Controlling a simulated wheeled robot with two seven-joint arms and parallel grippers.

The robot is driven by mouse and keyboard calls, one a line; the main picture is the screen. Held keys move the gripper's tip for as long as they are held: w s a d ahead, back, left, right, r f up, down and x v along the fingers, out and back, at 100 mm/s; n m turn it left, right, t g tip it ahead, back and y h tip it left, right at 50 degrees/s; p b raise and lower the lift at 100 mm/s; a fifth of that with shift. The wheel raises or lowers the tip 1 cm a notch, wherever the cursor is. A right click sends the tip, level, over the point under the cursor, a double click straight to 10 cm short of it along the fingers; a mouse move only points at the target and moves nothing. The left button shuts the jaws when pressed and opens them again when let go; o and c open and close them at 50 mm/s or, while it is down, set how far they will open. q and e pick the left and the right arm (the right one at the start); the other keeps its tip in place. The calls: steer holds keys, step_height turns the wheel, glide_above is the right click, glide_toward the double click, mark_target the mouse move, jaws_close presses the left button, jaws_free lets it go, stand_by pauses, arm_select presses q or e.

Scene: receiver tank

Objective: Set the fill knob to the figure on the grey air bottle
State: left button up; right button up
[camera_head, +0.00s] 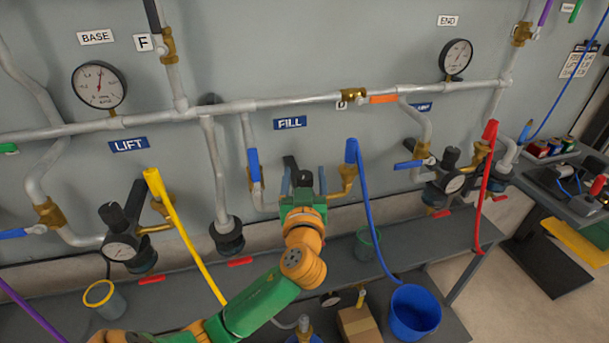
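My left gripper (303,182) is at the wall just under the blue FILL sign (290,123), pointing at the pipework there. Its two fingers stand apart with a dark part between them, which looks like the fill knob. I cannot tell whether they grip it or only stand around it. The gripper and my green and orange arm hide most of the fill regulator and any gauge on it. I cannot make out a grey air bottle or its figure. My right gripper is not in view.
A blue hose (370,220) hangs close right of my gripper, and a blue lever (254,165) is close left. A yellow hose (184,237) hangs left. A blue bucket (414,312) stands lower right.

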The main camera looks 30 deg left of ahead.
mark_target(311, 180)
arm_select(q)
jaws_close()
steer(key=shift+f+n+g+y+b, duration=0.25)
steer(key=shift+n+g+y+b, duration=0.25)
steer(key=shift+y+b, duration=0.3)
steer(key=n+g+y+b, duration=0.2)
steer(key=g+b, duration=0.1)
steer(key=b, duration=0.1)
steer(key=n+g+y+b, duration=0.3)
steer(key=g+b, duration=0.1)
steer(key=shift+d+n, duration=0.1)
steer(key=shift+n, duration=0.2)
steer(key=n+g+y+b, duration=0.1)
steer(key=n+g+b, duration=0.1)
steer(key=g, duration=0.1)
steer(key=shift+r, duration=0.1)
steer(key=shift+r+n+g+b, duration=0.1)
steer(key=shift+n+g+b, duration=0.2)
steer(key=shift+n+g, duration=0.45)
steer(key=shift+g, duration=0.45)
steer(key=shift+o, duration=0.8)
jaws_free()
steer(key=d, duration=0.6)
steer(key=shift+s+d+b, duration=0.3)
steer(key=shift+d+b, duration=0.1)
